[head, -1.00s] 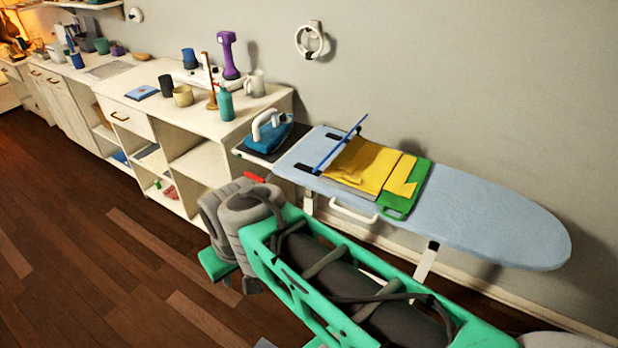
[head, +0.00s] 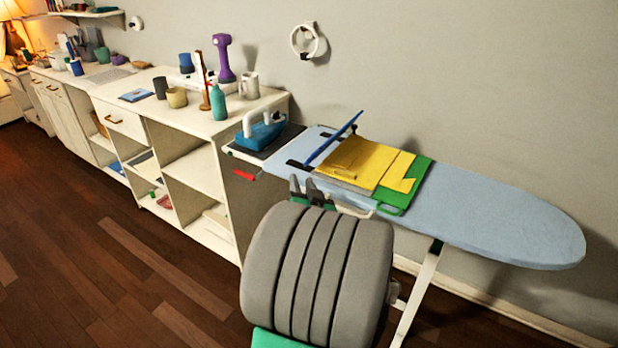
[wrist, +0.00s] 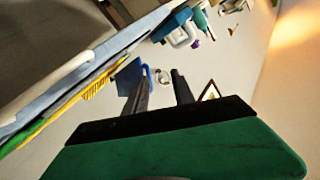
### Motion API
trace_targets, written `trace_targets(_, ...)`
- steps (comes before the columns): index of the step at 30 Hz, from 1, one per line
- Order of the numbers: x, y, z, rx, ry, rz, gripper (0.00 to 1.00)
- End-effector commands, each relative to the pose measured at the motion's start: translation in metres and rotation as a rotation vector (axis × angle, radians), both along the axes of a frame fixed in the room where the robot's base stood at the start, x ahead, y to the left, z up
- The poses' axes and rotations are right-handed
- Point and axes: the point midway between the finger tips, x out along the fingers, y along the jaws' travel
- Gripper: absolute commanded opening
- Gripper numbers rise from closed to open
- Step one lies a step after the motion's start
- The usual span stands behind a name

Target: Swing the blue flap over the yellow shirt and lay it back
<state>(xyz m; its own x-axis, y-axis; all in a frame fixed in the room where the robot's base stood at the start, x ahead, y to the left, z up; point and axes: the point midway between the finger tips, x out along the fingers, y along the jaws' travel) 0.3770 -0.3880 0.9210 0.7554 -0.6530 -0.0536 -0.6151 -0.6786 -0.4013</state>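The yellow shirt (head: 365,163) lies folded on the folding board, with the green panel (head: 412,187) showing at its right. The blue flap (head: 333,138) stands raised and tilted along the shirt's left side, seen nearly edge-on. My gripper (head: 312,187) is at the front left edge of the ironing board, in front of and below the flap. Its two fingers are apart and nothing shows held between them. In the wrist view the flap (wrist: 128,76) shows behind the left finger of my gripper (wrist: 160,75); contact cannot be told.
The ironing board (head: 490,210) stands along the wall, its right half bare. A blue and white iron (head: 262,132) rests at its left end. A white shelf unit (head: 195,175) with mugs, a bottle and a purple dumbbell (head: 224,60) stands to the left.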

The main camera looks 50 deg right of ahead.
Motion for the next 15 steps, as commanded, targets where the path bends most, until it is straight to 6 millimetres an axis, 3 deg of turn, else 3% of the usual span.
trace_targets(1, -0.014, -0.012, -0.002, -0.006, -0.031, -0.047, 0.31)
trace_targets(4, -0.020, -0.024, 0.004, -0.016, -0.058, -0.078, 0.31)
trace_targets(15, 0.026, -0.067, 0.005, -0.017, -0.056, -0.074, 0.31)
